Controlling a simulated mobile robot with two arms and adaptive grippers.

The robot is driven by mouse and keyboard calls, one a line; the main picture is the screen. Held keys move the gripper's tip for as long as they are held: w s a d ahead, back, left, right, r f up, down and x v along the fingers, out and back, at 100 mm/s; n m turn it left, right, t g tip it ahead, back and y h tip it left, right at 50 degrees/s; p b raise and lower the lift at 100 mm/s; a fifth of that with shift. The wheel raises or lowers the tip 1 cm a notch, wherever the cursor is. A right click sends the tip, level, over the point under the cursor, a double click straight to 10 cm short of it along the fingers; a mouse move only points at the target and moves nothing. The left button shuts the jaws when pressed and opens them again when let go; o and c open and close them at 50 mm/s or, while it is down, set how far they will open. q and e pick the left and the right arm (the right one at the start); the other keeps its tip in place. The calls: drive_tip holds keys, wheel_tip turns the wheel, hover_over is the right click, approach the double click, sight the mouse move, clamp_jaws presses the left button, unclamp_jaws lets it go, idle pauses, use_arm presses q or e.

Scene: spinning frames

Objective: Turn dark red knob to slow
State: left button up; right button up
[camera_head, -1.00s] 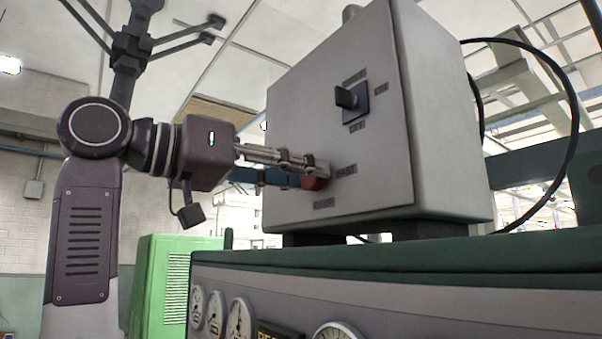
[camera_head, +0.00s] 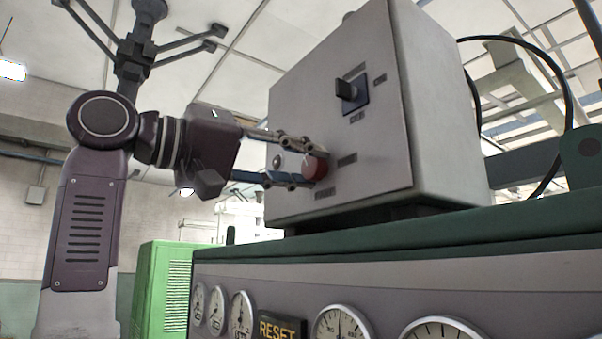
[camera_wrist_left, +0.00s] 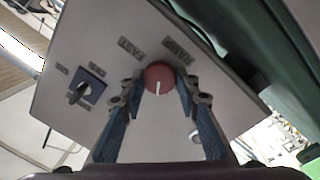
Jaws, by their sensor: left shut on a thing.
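The dark red knob (camera_head: 316,168) is on the lower front of a grey control box (camera_head: 300,100). My left gripper (camera_head: 312,164) reaches it from the left and is shut on it, one finger on each side. In the left wrist view the round knob (camera_wrist_left: 158,76) sits between the fingertips (camera_wrist_left: 158,84). Its white pointer line points down in that picture, away from the two labels. One label (camera_wrist_left: 131,47) seems to read FAST; the other label (camera_wrist_left: 177,48) is hard to read. My right gripper is not in view.
A black switch on a blue plate (camera_head: 354,97) is above the knob. A small round metal part (camera_wrist_left: 196,136) is on the same face. The box stands on a green-topped console (camera_head: 420,238) with several gauges and a RESET sign (camera_head: 282,328). A green cabinet (camera_head: 160,285) stands behind at left.

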use_arm(q)
drive_tip(key=n+b, duration=0.3)
drive_tip(key=n, duration=0.4)
drive_tip(key=shift+f+t, duration=0.15)
drive_tip(key=shift+t, duration=0.25)
drive_tip(key=n+b, duration=0.1)
drive_tip(key=n, duration=0.2)
drive_tip(key=shift+s+n+b, duration=0.1)
drive_tip(key=shift+n+b, duration=0.25)
drive_tip(key=shift+n, duration=0.65)
drive_tip(key=shift+t, duration=0.3)
drive_tip(key=o, duration=1.2)
drive_tip(key=shift+c, duration=0.2)
drive_tip(key=shift+d, duration=0.1)
drive_tip(key=r+v, duration=0.1)
drive_tip(key=v, duration=1)
drive_tip(key=shift+s+a+f, duration=0.2)
drive_tip(key=shift+a+f, duration=0.1)
drive_tip(key=shift+a, duration=0.05)
